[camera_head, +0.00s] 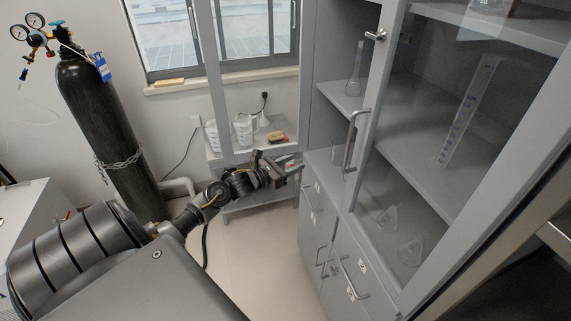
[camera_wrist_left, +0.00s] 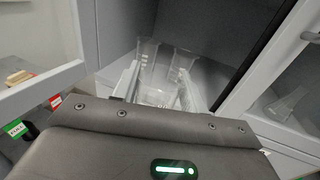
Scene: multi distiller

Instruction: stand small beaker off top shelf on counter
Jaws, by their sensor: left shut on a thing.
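My left gripper (camera_head: 290,170) reaches from the left toward the open section of the grey cabinet, just outside its counter-level opening. In the left wrist view, its pale fingers (camera_wrist_left: 158,80) are shut on a clear glass beaker (camera_wrist_left: 155,96) between them. The beaker looks upright, with the cabinet's grey interior behind it. I cannot tell from the wrist view whether its base touches a surface. I cannot make the beaker out in the head view. My right gripper is not in view.
An open glass door (camera_head: 225,80) stands left of the opening. Behind the closed right door (camera_head: 362,130) are a graduated cylinder (camera_head: 470,110) and conical flasks (camera_head: 388,218). A black gas cylinder (camera_head: 105,130) stands left; a side table holds white containers (camera_head: 243,131).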

